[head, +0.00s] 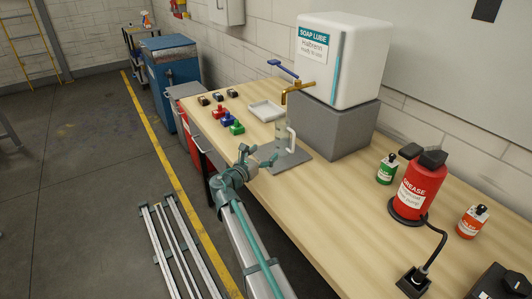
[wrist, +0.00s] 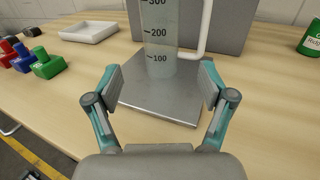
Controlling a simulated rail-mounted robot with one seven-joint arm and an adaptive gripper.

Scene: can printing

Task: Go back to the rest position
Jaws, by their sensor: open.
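My gripper (head: 256,156) is open and empty above the front edge of the workbench (head: 342,220). In the wrist view my gripper (wrist: 160,87) has its two fingers spread apart. A clear measuring jug (wrist: 160,40) with graduation marks stands upright ahead of the fingers on a grey metal plate (wrist: 160,97). The jug (head: 281,133) stands under the brass tap (head: 296,87) of the white soap lube tank (head: 342,60). The fingers appear apart from the jug. Its top is cut off in the wrist view.
Red, green and blue stamp-like items (head: 229,119) and a white tray (head: 266,110) lie on the bench left of the jug. A red grease bottle (head: 418,187) and green bottle (head: 387,169) stand at right. Rails (head: 172,245) lie along the floor.

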